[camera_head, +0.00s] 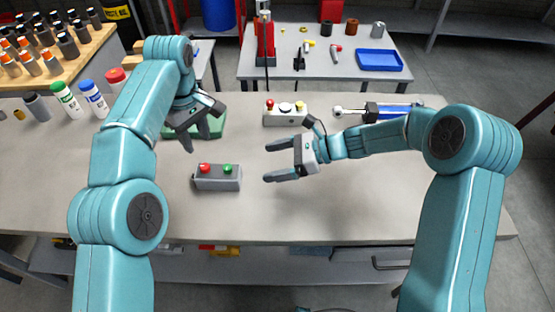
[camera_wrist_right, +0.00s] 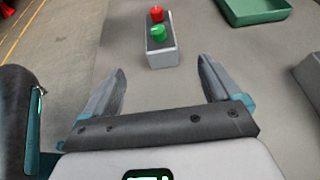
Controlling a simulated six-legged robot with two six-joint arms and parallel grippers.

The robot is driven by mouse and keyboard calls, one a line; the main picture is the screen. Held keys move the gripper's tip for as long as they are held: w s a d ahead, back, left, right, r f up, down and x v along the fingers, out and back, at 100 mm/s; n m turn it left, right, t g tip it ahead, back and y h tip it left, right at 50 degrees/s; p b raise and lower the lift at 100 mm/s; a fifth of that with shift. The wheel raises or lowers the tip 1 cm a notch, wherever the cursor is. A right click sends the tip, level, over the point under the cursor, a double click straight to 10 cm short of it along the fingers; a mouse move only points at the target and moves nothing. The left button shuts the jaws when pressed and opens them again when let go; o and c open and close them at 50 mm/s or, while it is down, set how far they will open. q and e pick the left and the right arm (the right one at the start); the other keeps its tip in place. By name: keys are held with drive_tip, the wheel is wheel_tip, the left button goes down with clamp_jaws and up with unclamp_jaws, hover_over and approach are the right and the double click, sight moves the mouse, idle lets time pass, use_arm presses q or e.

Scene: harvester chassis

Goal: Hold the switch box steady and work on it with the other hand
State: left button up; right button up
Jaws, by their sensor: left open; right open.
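The switch box (camera_head: 217,184) is a small grey box with a red button and a green button on top. It sits on the workbench left of centre. In the right wrist view the switch box (camera_wrist_right: 162,47) lies beyond the fingertips, with the green button nearer. My left gripper (camera_head: 199,138) is open and empty above the bench, up and slightly left of the box. My right gripper (camera_head: 269,161) is open and empty to the right of the box, its fingers pointing towards it; it also shows in the right wrist view (camera_wrist_right: 160,80). Neither gripper touches the box.
A green tray (camera_head: 213,132) lies behind my left gripper and shows in the right wrist view (camera_wrist_right: 255,10). A white box with buttons (camera_head: 286,118) and a blue cylinder tool (camera_head: 385,110) lie at the back of the bench (camera_head: 330,215). Bottles stand at the left.

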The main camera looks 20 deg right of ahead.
sight(220, 172)
drive_tip(key=x, duration=1.6)
drive_tip(key=shift+f, duration=0.1)
drive_tip(key=c, duration=1.5)
